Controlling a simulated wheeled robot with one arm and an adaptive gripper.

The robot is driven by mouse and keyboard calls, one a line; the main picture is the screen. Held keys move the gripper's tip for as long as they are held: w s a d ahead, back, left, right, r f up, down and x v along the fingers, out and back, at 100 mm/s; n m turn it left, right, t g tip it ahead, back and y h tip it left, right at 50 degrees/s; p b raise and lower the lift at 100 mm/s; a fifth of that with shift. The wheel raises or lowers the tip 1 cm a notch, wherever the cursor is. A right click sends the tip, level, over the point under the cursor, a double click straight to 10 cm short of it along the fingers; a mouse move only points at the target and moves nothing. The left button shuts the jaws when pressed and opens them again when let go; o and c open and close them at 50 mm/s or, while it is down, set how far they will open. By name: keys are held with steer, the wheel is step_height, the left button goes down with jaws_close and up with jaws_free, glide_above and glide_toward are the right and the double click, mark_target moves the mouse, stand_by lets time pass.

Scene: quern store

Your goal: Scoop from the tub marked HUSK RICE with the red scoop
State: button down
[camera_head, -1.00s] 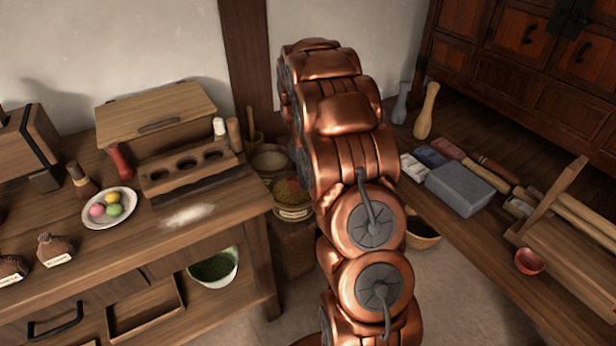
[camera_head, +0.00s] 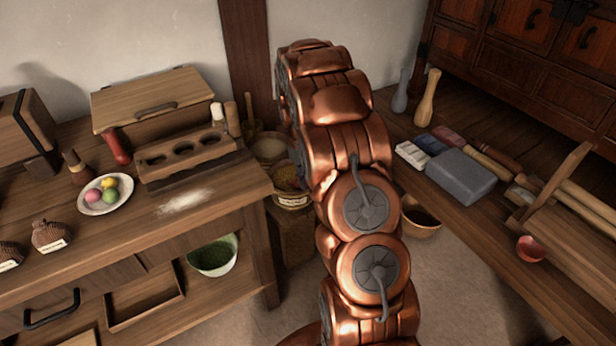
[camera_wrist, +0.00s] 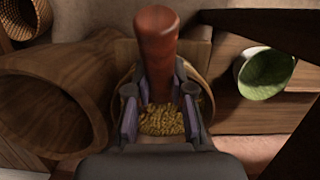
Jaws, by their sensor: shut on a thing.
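My gripper (camera_wrist: 160,98) is shut on an upright, rounded red-brown handle (camera_wrist: 157,50), which I take to be the red scoop's. The scoop's bowl is hidden below the fingers. Golden grain (camera_wrist: 163,120) lies directly beneath the handle in the wrist view; I cannot tell whether the scoop touches it. In the head view, a round tub (camera_head: 291,202) of golden grain with a pale label stands on the floor side of the left bench, just left of my arm. Its label is too small to read. My arm hides the gripper there.
Another tub (camera_head: 270,152) stands behind the grain tub. A large wooden vessel (camera_wrist: 45,100) is left of the gripper.

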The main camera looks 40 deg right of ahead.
steer(key=shift+f, duration=0.35)
steer(key=shift+w+d, duration=0.1)
steer(key=shift+w, duration=1.65)
steer(key=shift+s+f+t+b, duration=0.45)
steer(key=shift+f+t+b, duration=0.3)
steer(key=shift+b, duration=0.45)
steer(key=shift+s+r+t+b, duration=0.25)
steer(key=shift+s+t+b, duration=0.3)
steer(key=shift+s+t, duration=0.45)
steer(key=shift+t+b, duration=0.65)
steer(key=shift+t, duration=1)
steer(key=shift+w+r+p, duration=0.1)
steer(key=shift+r+p, duration=0.3)
steer(key=shift+r, duration=2.45)
